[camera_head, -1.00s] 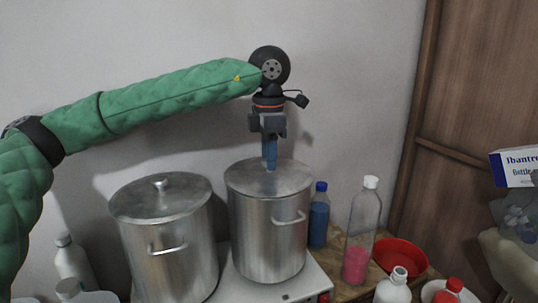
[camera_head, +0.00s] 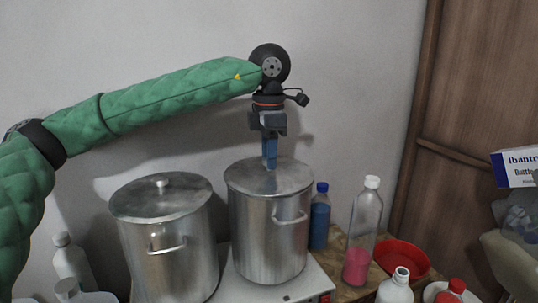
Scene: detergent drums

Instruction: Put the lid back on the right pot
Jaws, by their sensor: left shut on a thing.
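The right pot (camera_head: 258,235) is a tall steel drum with a side handle, standing on a white hot plate. Its flat metal lid (camera_head: 295,176) lies level at the pot's rim; I see no clear gap between them. My left gripper (camera_head: 270,165) points straight down over the lid's middle. Its blue fingers are shut on the lid, at a knob that they hide. The left pot (camera_head: 185,255) stands beside it with its own knobbed lid (camera_head: 150,203) on. My right gripper is not in view.
Right of the pots stand a blue bottle (camera_head: 319,218), a clear bottle with pink liquid (camera_head: 360,235) and a red bowl (camera_head: 412,262). White bottles stand at the front right and far left. A grey wall is close behind.

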